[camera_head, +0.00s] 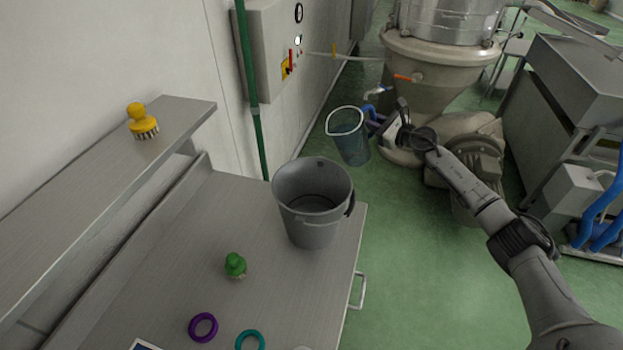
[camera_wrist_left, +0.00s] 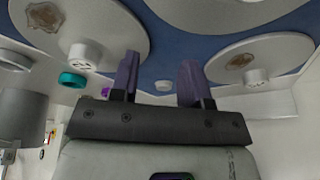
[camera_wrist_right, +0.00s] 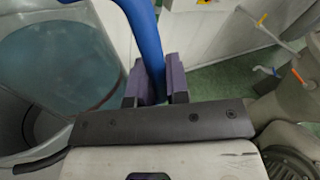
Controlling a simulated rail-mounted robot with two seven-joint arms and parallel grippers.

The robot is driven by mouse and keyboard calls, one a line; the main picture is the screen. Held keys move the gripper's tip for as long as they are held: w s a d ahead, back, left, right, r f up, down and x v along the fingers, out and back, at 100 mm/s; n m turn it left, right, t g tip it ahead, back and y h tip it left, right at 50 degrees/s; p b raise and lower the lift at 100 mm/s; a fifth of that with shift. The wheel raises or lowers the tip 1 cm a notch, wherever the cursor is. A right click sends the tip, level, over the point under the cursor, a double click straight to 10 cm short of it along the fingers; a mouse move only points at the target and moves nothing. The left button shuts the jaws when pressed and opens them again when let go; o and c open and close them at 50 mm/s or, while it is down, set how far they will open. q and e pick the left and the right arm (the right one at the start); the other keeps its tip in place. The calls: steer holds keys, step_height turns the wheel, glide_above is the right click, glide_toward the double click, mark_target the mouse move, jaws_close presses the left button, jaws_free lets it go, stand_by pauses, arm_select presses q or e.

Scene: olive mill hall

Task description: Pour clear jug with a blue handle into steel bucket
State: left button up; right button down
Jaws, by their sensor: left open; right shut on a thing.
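The clear jug (camera_head: 349,137) with a blue handle hangs in the air behind and to the right of the steel bucket in the head view. My right gripper (camera_head: 378,122) is shut on its handle. In the right wrist view the blue handle (camera_wrist_right: 146,40) runs between the fingers (camera_wrist_right: 158,82), and the jug (camera_wrist_right: 62,62) holds bluish liquid. The jug looks nearly upright. The steel bucket (camera_head: 312,205) stands upright at the table's far right corner; its visible inside looks empty. My left gripper (camera_wrist_left: 158,82) shows only in its own wrist view, open, with nothing between its fingers.
The table (camera_head: 200,250) holds a green brush (camera_head: 235,265), a purple ring (camera_head: 203,327) and a teal ring (camera_head: 250,341). A yellow brush (camera_head: 141,121) lies on the raised shelf (camera_head: 95,160). A large machine (camera_head: 430,70) stands behind the jug. Green floor is open right of the table.

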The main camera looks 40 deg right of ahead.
steer(key=shift+a+n+p, duration=0.35)
steer(key=shift+n+p, duration=0.05)
steer(key=n+p, duration=0.1)
steer(key=p, duration=0.1)
steer(key=a+r+p, duration=0.1)
steer(key=p, duration=0.1)
steer(key=shift+w+a+r+n+g, duration=0.2)
steer(key=shift+a+n+g, duration=0.1)
steer(key=shift+n, duration=0.1)
steer(key=shift+f, duration=0.35)
steer(key=shift+a+n+h+p, duration=0.15)
steer(key=shift+n+h+p, duration=0.15)
steer(key=shift+n, duration=0.2)
steer(key=shift+s+a+f, duration=0.1)
steer(key=shift+a+f, duration=0.05)
steer(key=shift+n+p, duration=0.3)
steer(key=shift+p, duration=0.2)
steer(key=shift+a+p, duration=0.1)
steer(key=shift+p, duration=0.2)
steer(key=shift+a+r+n+p, duration=0.1)
steer(key=shift+r+n+p, duration=0.15)
steer(key=shift+n+p, duration=0.15)
steer(key=shift+r+p, duration=0.1)
steer(key=shift+p, duration=0.3)
